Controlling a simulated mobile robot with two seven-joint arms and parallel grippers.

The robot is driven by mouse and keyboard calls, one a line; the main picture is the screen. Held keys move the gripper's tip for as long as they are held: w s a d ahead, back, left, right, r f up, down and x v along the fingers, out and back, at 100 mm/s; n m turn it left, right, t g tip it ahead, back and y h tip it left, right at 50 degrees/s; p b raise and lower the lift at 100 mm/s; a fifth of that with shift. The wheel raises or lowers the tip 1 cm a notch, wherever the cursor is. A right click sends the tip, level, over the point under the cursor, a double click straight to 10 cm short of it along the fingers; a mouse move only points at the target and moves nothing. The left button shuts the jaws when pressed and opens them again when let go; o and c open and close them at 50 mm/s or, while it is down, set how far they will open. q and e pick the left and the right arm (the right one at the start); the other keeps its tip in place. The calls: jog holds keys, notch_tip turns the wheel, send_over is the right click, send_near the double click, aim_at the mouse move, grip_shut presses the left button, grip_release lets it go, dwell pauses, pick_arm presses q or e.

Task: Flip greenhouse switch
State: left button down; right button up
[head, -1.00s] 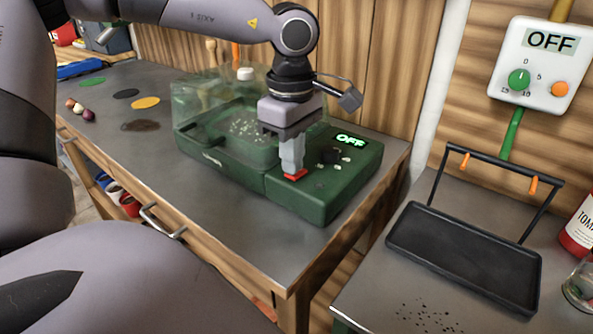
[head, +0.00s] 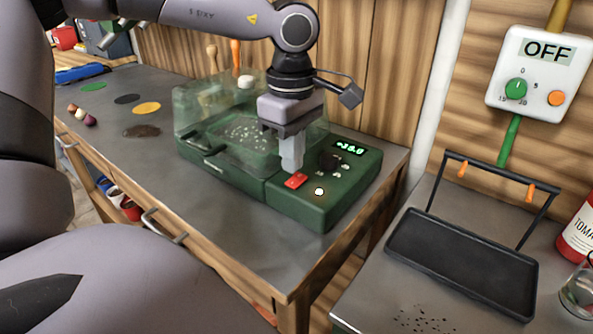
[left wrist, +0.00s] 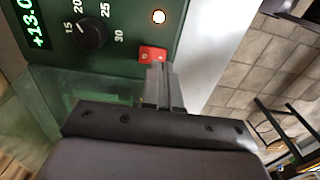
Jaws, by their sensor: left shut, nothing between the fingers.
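The greenhouse (head: 325,205) is a green box with a clear cover (head: 225,125) on the workbench. Its red switch (head: 296,180) sits on the front of the control panel and also shows in the left wrist view (left wrist: 152,54). The panel display (head: 349,148) is lit with a number, which starts "+13" in the left wrist view (left wrist: 40,28). A round light (head: 319,191) on the panel glows white. My left gripper (head: 291,168) is shut and empty, fingers pointing down right at the switch; I cannot tell whether they touch it. My right gripper is not in view.
A black dial (left wrist: 92,36) is beside the switch. A wall controller (head: 540,75) reads OFF above a black tray (head: 465,265) on the right-hand table. A red bottle (head: 580,228) and a glass jar (head: 578,290) stand at its right.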

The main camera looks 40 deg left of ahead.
aim_at(293, 182)
pick_arm(q)
notch_tip(293, 182, up, 4)
jog(key=p, duration=0.2)
jog(key=shift+r+p, duration=0.15)
jog(key=shift+p, duration=0.15)
dwell(0.4)
